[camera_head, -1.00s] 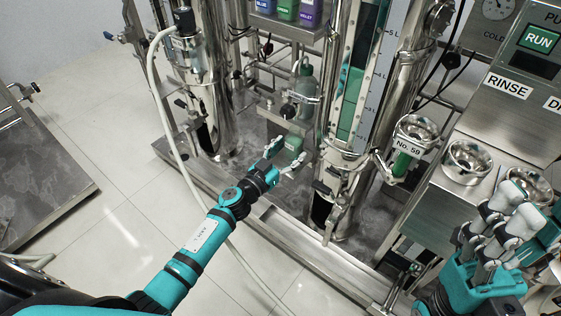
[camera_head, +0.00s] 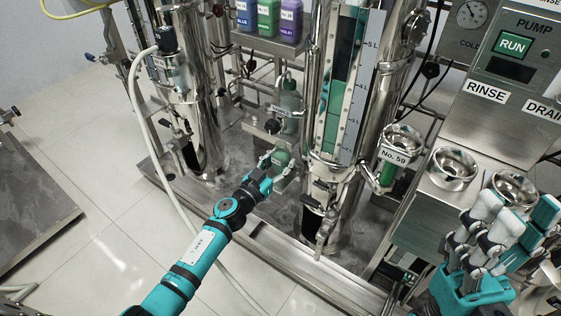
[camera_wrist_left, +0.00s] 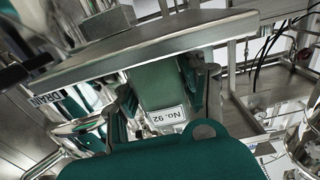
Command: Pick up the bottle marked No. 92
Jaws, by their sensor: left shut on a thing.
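The green bottle marked No. 92 (camera_wrist_left: 165,85) is between the fingers of my left gripper (camera_wrist_left: 168,97) in the left wrist view, its label upside down. In the head view the green bottle (camera_head: 281,156) shows low between the two steel columns, and my left gripper (camera_head: 278,171) is shut on it. The gripper hides part of its body there, and its label cannot be read. My right gripper (camera_head: 506,228) is at the lower right, with its fingers apart and nothing seen between them.
A grey-green bottle (camera_head: 289,105) stands just behind and above. A steel column with a level gauge (camera_head: 338,90) rises close on the right, another column (camera_head: 190,85) on the left. A white hose (camera_head: 146,125) hangs left of my arm. A steel ledge (camera_wrist_left: 145,45) crosses above the bottle.

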